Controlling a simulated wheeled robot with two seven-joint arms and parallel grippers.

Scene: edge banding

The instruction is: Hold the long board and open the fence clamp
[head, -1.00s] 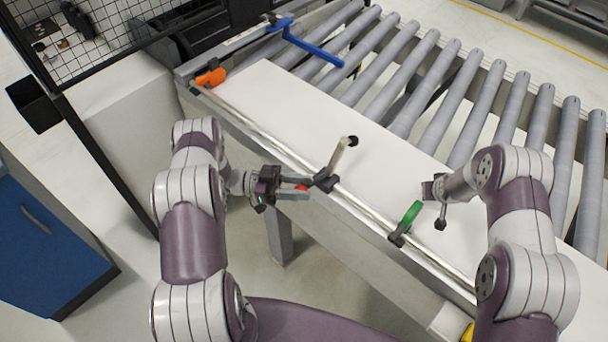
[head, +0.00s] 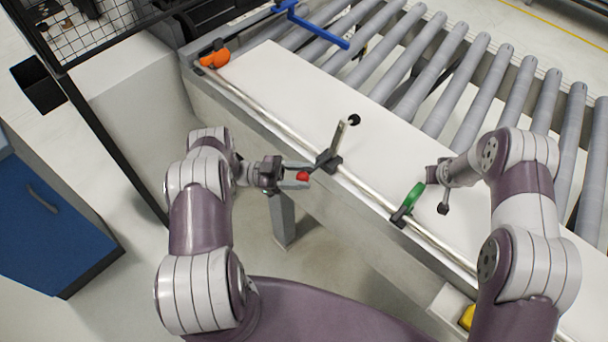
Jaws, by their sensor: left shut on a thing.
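The long white board (head: 330,100) lies flat across the rollers, along a metal rail. A dark clamp (head: 328,160) sits on this rail, its pale lever standing up to a black knob. My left gripper (head: 301,177) is in front of the rail, just below and left of this clamp. It is shut on a small red part (head: 303,176); I cannot tell whether that part joins the clamp. My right gripper (head: 433,176) is above the board's right part, by a dark-ended post; its fingers are too small to read. Which piece is the fence clamp is not certain.
A green handle (head: 413,199) stands on the rail near my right gripper. An orange part (head: 215,58) sits at the rail's far left end. A blue bar (head: 318,32) lies over the rollers (head: 425,75). A blue cabinet (head: 50,215) stands at left.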

